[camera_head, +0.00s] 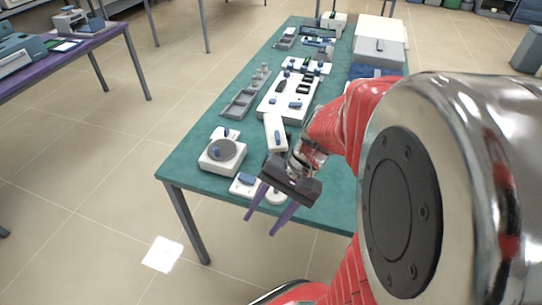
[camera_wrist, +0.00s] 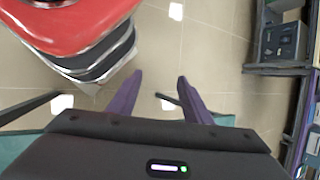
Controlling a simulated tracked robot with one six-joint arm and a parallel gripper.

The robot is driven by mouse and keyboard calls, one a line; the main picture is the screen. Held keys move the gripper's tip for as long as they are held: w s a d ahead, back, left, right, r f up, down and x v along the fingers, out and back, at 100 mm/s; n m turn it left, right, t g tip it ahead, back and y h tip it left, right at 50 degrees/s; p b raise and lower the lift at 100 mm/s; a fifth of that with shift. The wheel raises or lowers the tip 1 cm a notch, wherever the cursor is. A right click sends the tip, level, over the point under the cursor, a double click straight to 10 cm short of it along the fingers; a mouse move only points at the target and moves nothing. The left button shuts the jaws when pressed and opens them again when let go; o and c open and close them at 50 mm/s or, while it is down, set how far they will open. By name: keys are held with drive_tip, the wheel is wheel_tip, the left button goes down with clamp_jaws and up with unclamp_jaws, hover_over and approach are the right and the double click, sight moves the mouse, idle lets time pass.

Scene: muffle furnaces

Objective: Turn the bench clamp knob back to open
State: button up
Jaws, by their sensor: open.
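My gripper (camera_head: 260,225) is open and empty at the near end of the green bench (camera_head: 190,150). Its purple fingers point down and outward past the bench's front edge. Near the gripper, a white unit with a blue handle (camera_head: 245,180) sits at the bench edge, partly hidden by my gripper. To its left is a white box with a round grey dial (camera_head: 222,151). A white piece with a blue part (camera_head: 277,137) lies behind. I cannot tell which part is the clamp knob.
Grey trays (camera_head: 240,103) and a long white panel with dark slots and blue parts (camera_head: 293,95) lie further back. White and blue boxes (camera_head: 380,48) stand at the back right. A purple table (camera_head: 70,48) is at the left. The floor in front is clear.

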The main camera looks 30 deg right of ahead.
drive_tip(key=a+r+n+t+h, duration=0.3)
drive_tip(key=r+n+t+h, duration=0.2)
drive_tip(key=r+n, duration=0.4)
wheel_tip(320, 180, up, 3)
drive_tip(key=shift+s+f+n+h, duration=0.2)
drive_tip(key=shift+n+h, duration=0.1)
drive_tip(key=shift+h, duration=0.3)
